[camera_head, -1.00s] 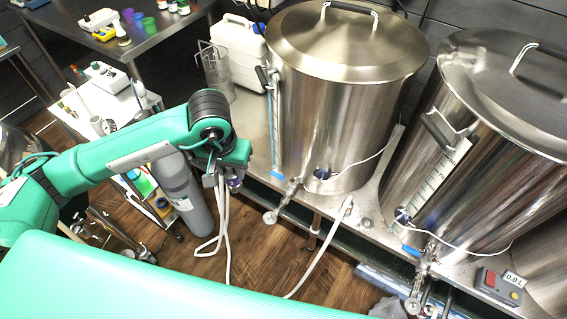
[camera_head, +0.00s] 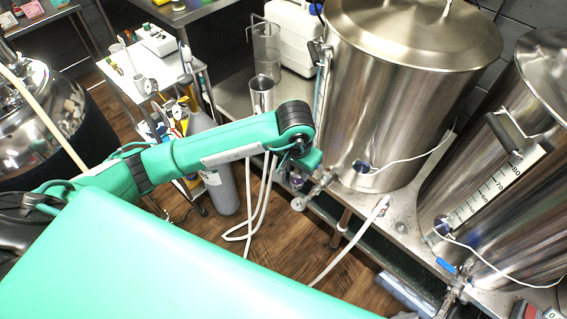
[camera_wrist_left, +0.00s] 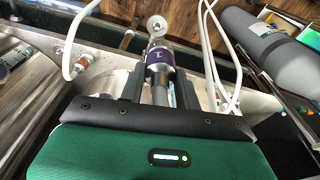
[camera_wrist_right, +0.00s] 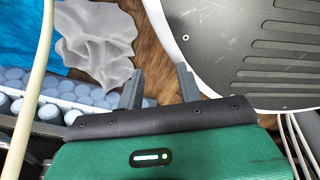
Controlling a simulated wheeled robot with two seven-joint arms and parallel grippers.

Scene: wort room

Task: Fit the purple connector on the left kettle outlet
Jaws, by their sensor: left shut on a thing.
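My left gripper (camera_wrist_left: 155,88) is shut on the purple connector (camera_wrist_left: 160,58), a dark purple band on a metal body. In the head view the purple connector (camera_head: 297,181) shows small beneath my left gripper (camera_head: 298,166), with white hose hanging nearby. The left kettle (camera_head: 405,100) is a large lidded steel vessel. Its outlet (camera_head: 299,203) is a valve with a round end, just below the connector. In the left wrist view the round outlet end (camera_wrist_left: 157,25) lies just beyond the connector; whether they touch I cannot tell. My right gripper (camera_wrist_right: 161,77) is open and empty.
A second kettle (camera_head: 510,190) stands at right on the same steel bench (camera_head: 400,225). Another white hose end (camera_head: 383,204) rests near the bench edge. A grey gas cylinder (camera_head: 222,185) and a white cart (camera_head: 165,65) stand at left. Grey cloth (camera_wrist_right: 95,40) lies near my right gripper.

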